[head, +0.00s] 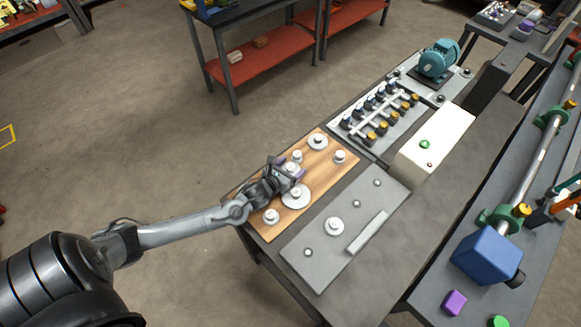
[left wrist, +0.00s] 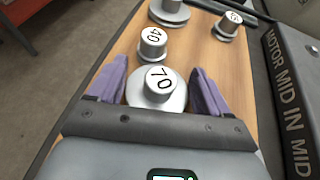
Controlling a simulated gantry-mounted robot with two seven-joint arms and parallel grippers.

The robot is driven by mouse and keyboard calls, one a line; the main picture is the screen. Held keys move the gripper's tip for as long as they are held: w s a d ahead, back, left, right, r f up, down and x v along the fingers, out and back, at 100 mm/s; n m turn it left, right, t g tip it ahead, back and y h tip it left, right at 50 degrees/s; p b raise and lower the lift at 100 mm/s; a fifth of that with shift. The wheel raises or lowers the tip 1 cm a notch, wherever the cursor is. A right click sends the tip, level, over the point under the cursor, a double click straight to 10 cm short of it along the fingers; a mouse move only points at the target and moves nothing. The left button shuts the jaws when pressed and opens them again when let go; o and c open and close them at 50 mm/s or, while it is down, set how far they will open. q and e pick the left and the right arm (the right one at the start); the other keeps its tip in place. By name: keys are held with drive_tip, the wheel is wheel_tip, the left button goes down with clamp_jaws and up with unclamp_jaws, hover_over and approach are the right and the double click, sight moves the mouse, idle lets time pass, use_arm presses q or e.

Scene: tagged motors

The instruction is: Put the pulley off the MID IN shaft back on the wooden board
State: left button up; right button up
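The wooden board (head: 268,235) carries several silver pulleys with white-topped hubs. My left gripper (head: 289,167) is over the middle of the board, its purple fingers spread. In the left wrist view the fingers (left wrist: 158,88) stand on either side of a pulley marked 70 (left wrist: 158,86), clear of its hub. Whether they touch its flange, and whether it rests fully on the board, I cannot tell. A pulley marked 40 (left wrist: 153,42) stands just beyond. The grey shaft plate (head: 318,268) holds one pulley (head: 334,226); its other shafts look bare. My right gripper is out of view.
The plate's lettering, MOTOR, MID IN, MID (left wrist: 287,105), shows at the right of the left wrist view. A large pulley (head: 296,196) and a smaller one (head: 271,216) stand near my gripper. A white box (head: 436,138) and a teal motor (head: 438,60) stand farther back.

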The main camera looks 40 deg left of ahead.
use_arm(q)
drive_tip(key=o, duration=0.3)
drive_tip(key=shift+r, duration=0.15)
drive_tip(key=p+v, duration=0.1)
drive_tip(key=v, duration=0.9)
drive_tip(key=shift+s+r+p, duration=0.2)
drive_tip(key=shift+s+p, duration=0.15)
drive_tip(key=shift+p, duration=0.05)
drive_tip(key=shift+s+d+r, duration=0.1)
drive_tip(key=shift+s+r, duration=0.15)
drive_tip(key=shift+s, duration=0.35)
